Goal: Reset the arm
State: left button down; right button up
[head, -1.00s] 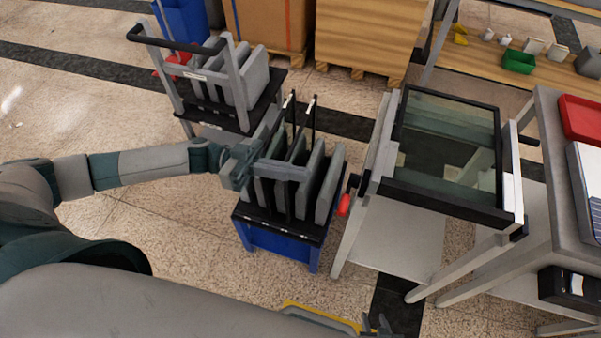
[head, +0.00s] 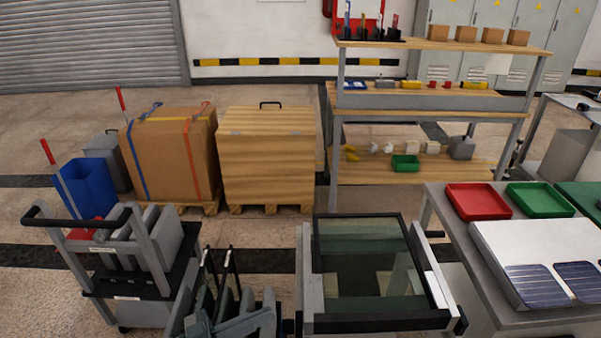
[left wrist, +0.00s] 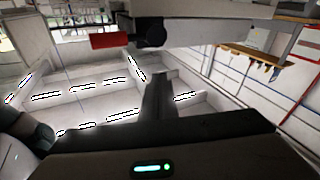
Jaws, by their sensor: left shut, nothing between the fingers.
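My left gripper (head: 262,320) is at the bottom edge of the head view, shut and empty. It is beside the upright grey panels of the rack (head: 226,290), and most of my left arm is cut off below the frame. In the left wrist view, the shut left gripper (left wrist: 158,90) points out over a pale, blurred background. A red handle (left wrist: 110,41) with a black knob is above it in that view. My right gripper is not in view.
A glass-topped frame (head: 372,325) stands right of the rack. A cart (head: 140,262) with grey panels is left. Behind are a wooden crate (head: 267,165), a strapped carton (head: 170,150) and shelving (head: 430,110). A grey table (head: 450,235) with red and green trays is right.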

pick_arm(q)
jog(key=a+f+n+t+y, duration=0.45)
jog(key=f+n+y, duration=0.4)
jog(key=y, duration=0.45)
jog(key=s+a+f+g+y, duration=0.2)
jog(key=s+a+f+g, duration=0.1)
jog(key=s, duration=0.5)
jog(key=s+a+f+g+y, duration=0.1)
jog(key=s+a+f+g, duration=0.2)
jog(key=s, duration=0.4)
jog(key=s+a+f+g+y, duration=0.2)
jog(key=s+a+f+g, duration=0.1)
jog(key=s, duration=0.5)
jog(key=w+d+f+t+h, duration=0.15)
jog(key=w+f, duration=0.25)
jog(key=f, duration=0.5)
jog(key=w+d+f, duration=0.2)
jog(key=w+f, duration=0.1)
jog(key=f, duration=0.6)
notch_tip(320, 180, down, 16)
jog(key=s+d+t, duration=0.2)
jog(key=shift+s+d+r+h, duration=0.25)
jog(key=shift+s+d+h, duration=0.05)
jog(key=shift+s+h, duration=0.1)
